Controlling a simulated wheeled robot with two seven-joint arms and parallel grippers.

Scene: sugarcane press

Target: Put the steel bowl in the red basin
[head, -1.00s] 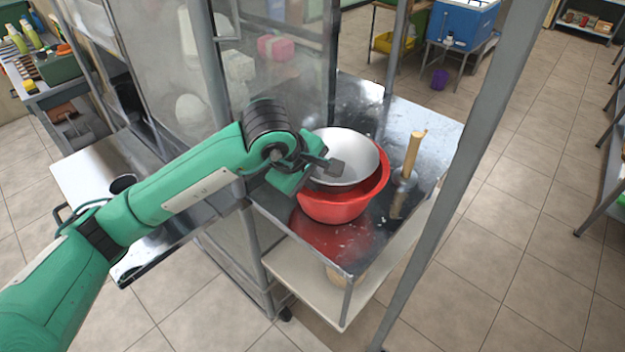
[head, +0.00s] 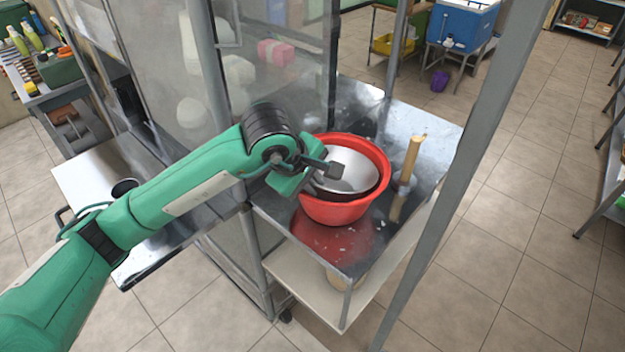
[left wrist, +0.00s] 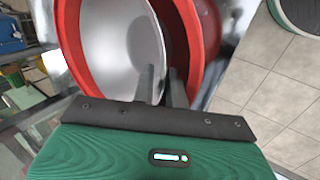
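The red basin (head: 335,212) stands on the metal table, and it also fills much of the left wrist view (left wrist: 203,35). The shiny steel bowl (head: 352,162) sits inside the basin, its rim at or below the basin's rim. It also shows in the left wrist view (left wrist: 120,45). My left gripper (head: 332,170) is over the basin's left side. In the left wrist view its two fingers (left wrist: 164,88) stand apart, with a gap between them near the bowl's right rim. They look open; whether they still touch the rim is unclear. My right gripper is not in view.
A wooden-handled tool (head: 413,158) stands on the metal table (head: 425,118) just right of the basin. A grey post (head: 462,170) rises at the table's right front. A glazed cabinet (head: 270,90) stands behind and left of the basin.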

